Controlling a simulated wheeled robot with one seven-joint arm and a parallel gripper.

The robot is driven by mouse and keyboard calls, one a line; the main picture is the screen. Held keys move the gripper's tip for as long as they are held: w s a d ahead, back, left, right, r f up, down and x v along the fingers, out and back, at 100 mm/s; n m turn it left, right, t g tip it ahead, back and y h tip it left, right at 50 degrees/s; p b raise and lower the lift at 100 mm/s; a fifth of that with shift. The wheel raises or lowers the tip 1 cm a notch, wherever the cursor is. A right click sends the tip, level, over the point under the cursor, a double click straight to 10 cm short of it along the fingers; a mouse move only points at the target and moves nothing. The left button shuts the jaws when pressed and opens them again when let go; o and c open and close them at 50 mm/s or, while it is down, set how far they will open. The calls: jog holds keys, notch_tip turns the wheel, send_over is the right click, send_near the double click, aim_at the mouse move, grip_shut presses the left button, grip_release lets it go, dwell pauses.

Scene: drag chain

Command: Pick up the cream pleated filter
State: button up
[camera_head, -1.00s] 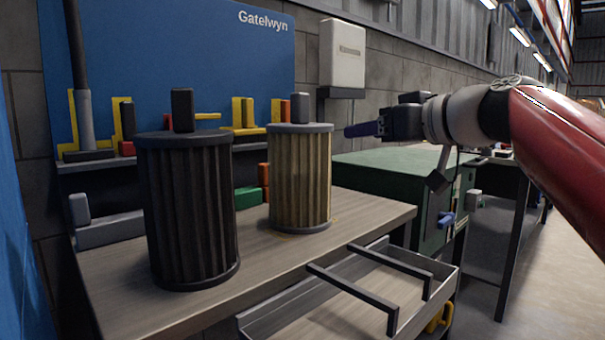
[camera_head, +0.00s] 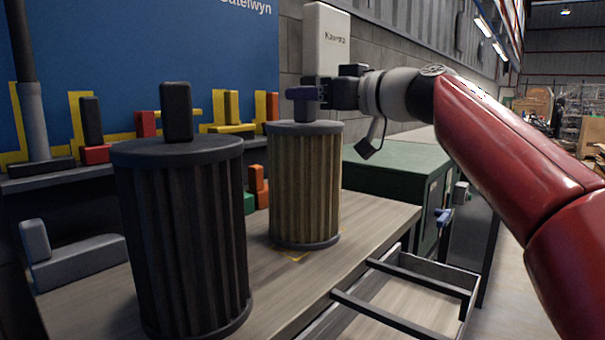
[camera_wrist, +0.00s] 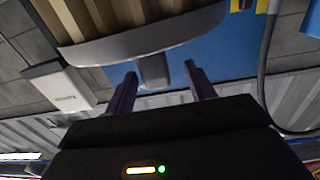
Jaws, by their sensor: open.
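The cream pleated filter (camera_head: 304,190) stands upright on the wooden bench, with a grey cap and base. The two purple fingers are open, one on each side of the handle, with gaps visible.
A larger dark pleated filter (camera_head: 185,230) with a black handle stands at the front left. The bench (camera_head: 370,230) has an open drawer (camera_head: 465,300) at the front right. A green cabinet (camera_head: 400,165) stands behind on the right. Grey and coloured blocks sit along the blue back panel (camera_head: 190,45).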

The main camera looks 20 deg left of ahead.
jog(key=x, duration=0.2)
jog(key=p+x, duration=0.1)
jog(key=x, duration=0.1)
jog(key=shift+w+f+p, duration=0.15)
jog(key=shift+w+p, duration=0.1)
jog(key=shift+p, duration=0.05)
grip_shut()
